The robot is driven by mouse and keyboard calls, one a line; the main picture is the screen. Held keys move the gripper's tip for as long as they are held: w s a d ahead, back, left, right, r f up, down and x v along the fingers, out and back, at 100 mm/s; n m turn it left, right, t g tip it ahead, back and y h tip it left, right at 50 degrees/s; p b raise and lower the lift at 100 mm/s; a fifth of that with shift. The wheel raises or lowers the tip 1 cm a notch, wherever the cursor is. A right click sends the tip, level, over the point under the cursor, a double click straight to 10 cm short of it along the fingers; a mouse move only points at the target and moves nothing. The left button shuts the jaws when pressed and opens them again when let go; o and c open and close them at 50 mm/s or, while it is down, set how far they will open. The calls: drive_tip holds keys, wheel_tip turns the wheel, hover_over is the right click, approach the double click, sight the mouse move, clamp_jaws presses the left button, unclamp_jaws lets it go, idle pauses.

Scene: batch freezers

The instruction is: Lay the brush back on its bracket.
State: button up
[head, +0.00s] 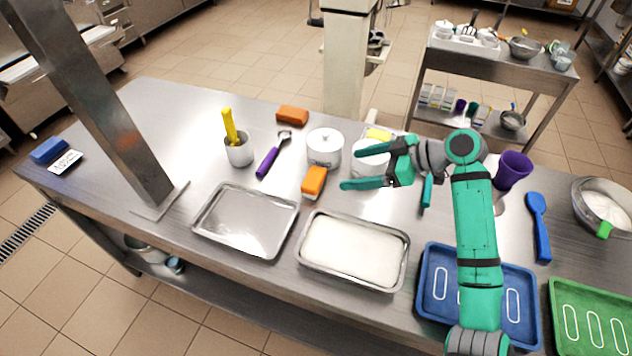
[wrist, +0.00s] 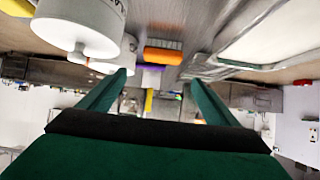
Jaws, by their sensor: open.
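A small orange block with a pale underside (head: 314,181), which may be the brush, lies on the steel counter between the white lidded pots and the trays. I cannot make out a bracket for certain. A second orange block (head: 292,115) lies at the counter's back edge.
White pots (head: 324,148) stand close behind and beside my fingers. An empty tray (head: 246,222) and a white-filled tray (head: 353,251) lie in front. A purple-handled scoop (head: 268,161) and a cup with yellow handles (head: 238,151) are left. A steel post (head: 105,110) rises at left.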

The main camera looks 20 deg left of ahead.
approach(318, 178)
drive_tip(key=x, duration=0.3)
drive_tip(key=shift+w+f, duration=0.1)
drive_tip(key=shift+f, duration=0.05)
drive_tip(key=shift+x, duration=3.25)
drive_tip(key=shift+c, duration=0.7)
drive_tip(key=c, duration=0.8)
